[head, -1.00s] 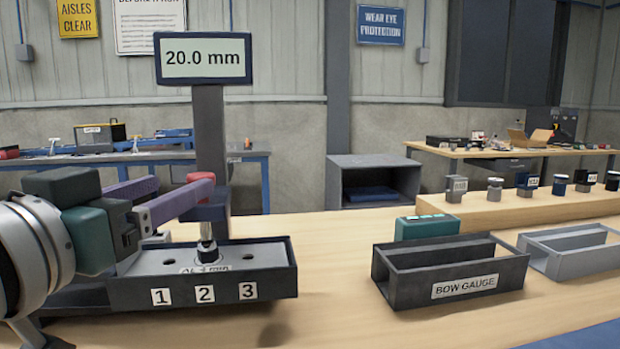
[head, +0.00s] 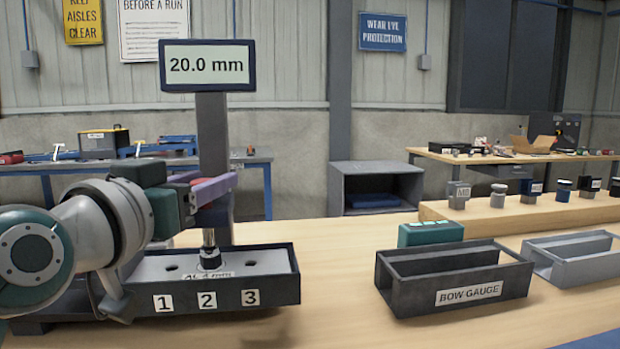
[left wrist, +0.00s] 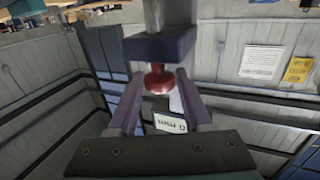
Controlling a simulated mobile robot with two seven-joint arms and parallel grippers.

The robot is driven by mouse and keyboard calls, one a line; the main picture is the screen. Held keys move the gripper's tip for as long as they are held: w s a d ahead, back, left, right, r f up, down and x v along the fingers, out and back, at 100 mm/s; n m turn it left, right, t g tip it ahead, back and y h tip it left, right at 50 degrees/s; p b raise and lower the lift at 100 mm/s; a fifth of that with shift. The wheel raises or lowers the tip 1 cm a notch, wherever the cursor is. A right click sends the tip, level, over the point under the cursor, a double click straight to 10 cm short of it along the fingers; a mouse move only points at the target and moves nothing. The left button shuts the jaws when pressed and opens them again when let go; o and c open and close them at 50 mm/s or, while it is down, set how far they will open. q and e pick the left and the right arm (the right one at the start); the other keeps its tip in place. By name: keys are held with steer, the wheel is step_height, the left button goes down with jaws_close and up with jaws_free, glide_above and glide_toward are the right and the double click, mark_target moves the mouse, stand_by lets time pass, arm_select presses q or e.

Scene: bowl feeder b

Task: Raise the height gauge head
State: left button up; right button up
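The height gauge's display (head: 208,65) reads 20.0 mm at the top of a grey column (head: 212,135). Its dark blue head (left wrist: 158,46) carries a red knob, seen in the left wrist view (left wrist: 158,82). In the head view my arm and fingers partly hide the head. The spindle (head: 209,238) hangs below it over the middle of the dark base (head: 225,299), marked 1, 2 and 3. My left gripper (head: 222,185) is at the head. In the left wrist view its purple fingers (left wrist: 158,84) stand apart on either side of the knob, with narrow gaps.
Right of the gauge are a dark tray marked BOW GAUGE (head: 455,283), a teal box (head: 430,234) and a light grey tray (head: 585,262). Several small parts stand on a raised wooden shelf (head: 520,212). The tabletop between gauge and dark tray is clear.

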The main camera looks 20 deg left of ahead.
arm_select(q)
jaws_close()
stand_by(1.0)
